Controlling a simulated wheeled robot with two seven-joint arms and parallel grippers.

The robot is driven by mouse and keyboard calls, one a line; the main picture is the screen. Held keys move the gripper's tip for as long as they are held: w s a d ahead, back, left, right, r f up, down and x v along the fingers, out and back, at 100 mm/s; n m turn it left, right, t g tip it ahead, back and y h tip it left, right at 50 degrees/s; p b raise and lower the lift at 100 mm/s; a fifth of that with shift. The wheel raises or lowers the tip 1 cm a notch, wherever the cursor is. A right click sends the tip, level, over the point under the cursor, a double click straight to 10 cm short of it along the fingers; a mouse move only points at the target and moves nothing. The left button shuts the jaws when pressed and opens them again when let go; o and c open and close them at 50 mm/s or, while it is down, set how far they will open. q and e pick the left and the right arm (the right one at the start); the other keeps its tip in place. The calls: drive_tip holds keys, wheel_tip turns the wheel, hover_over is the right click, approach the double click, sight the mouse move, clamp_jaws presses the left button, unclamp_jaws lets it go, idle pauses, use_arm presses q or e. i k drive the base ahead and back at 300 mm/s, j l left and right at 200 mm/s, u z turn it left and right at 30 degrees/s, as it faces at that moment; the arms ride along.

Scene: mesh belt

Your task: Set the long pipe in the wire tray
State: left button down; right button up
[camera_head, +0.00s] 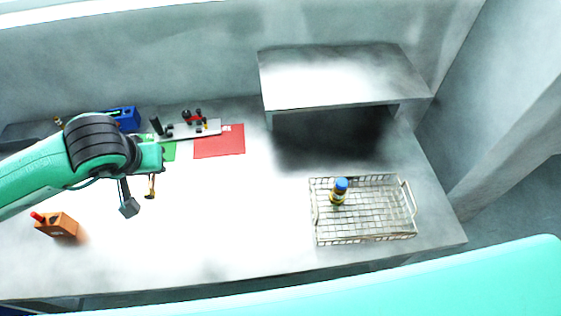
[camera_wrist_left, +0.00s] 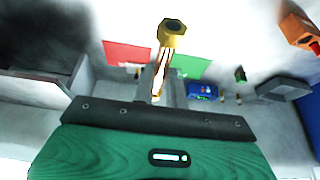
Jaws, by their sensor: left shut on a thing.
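The long pipe (camera_head: 151,188) is thin and brass-coloured, with a wider yellow end. My left gripper (camera_head: 140,192) is shut on it and holds it at the left, apparently above the table. In the left wrist view the pipe (camera_wrist_left: 162,66) sticks out from the jaws, its hollow-looking yellow end toward the top; the gripped part is hidden. The wire tray (camera_head: 365,239) stands on the right of the table, far from my left gripper. A blue-capped item (camera_head: 340,190) with a yellowish body is in its left part. My right gripper is not in view.
A grey raised shelf (camera_head: 325,75) stands behind the tray. A red mat (camera_head: 219,142), a grey plate with small parts (camera_head: 205,129) and a blue box (camera_head: 124,117) lie at the back left. An orange block (camera_head: 62,225) stands at the front left. The middle of the table is clear.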

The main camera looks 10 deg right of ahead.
sight(369, 222)
drive_tip(key=l+u, duration=0.15)
drive_tip(key=l, duration=0.35)
drive_tip(key=k+l+u, duration=0.15)
drive_tip(key=l, duration=0.3)
drive_tip(key=l+u, duration=0.15)
drive_tip(key=l, duration=0.35)
drive_tip(key=k+l+u, duration=0.2)
drive_tip(key=l, duration=0.25)
drive_tip(key=k+l, duration=0.1)
drive_tip(key=l, duration=0.4)
drive_tip(key=k+l, duration=0.1)
drive_tip(key=l, duration=0.4)
